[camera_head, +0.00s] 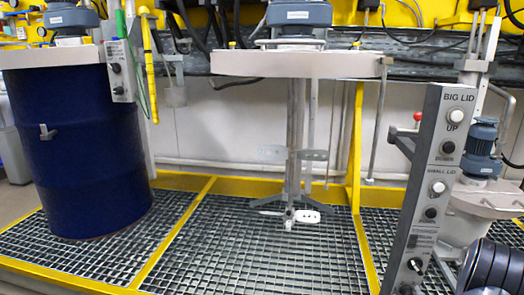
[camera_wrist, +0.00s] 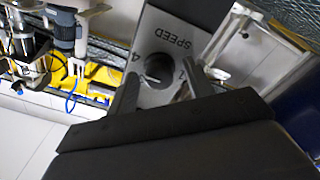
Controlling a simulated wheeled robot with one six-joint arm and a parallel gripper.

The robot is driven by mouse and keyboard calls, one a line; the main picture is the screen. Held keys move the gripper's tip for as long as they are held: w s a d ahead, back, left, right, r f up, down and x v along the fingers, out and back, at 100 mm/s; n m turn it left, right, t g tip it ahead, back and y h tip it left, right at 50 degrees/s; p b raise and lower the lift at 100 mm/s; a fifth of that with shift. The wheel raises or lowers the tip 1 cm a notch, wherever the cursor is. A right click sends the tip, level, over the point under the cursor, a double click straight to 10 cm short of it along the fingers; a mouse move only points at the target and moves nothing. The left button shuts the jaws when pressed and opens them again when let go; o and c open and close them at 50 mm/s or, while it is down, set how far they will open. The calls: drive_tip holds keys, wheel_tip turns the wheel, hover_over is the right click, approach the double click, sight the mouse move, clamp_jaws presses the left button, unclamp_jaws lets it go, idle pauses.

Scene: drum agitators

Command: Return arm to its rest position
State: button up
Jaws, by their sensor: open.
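My gripper (camera_wrist: 157,86) shows in the wrist view with its two dark fingers apart. A black knob (camera_wrist: 158,67) on a grey panel marked SPEED, with 4 and 1 beside it, appears between and beyond the fingertips. No contact shows, and the exact distance is unclear. In the head view, black ringed arm links of mine fill the lower right corner, and the gripper itself is not visible there.
In the head view, a grey control post (camera_head: 431,190) with BIG LID and SMALL LID buttons stands close to my arm. A blue drum (camera_head: 80,150) stands left. An agitator (camera_head: 297,150) hangs from a lid (camera_head: 300,65) over open grating (camera_head: 250,255).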

drive_tip(key=n, duration=0.5)
drive_tip(key=shift+n+y, duration=0.3)
idle(0.4)
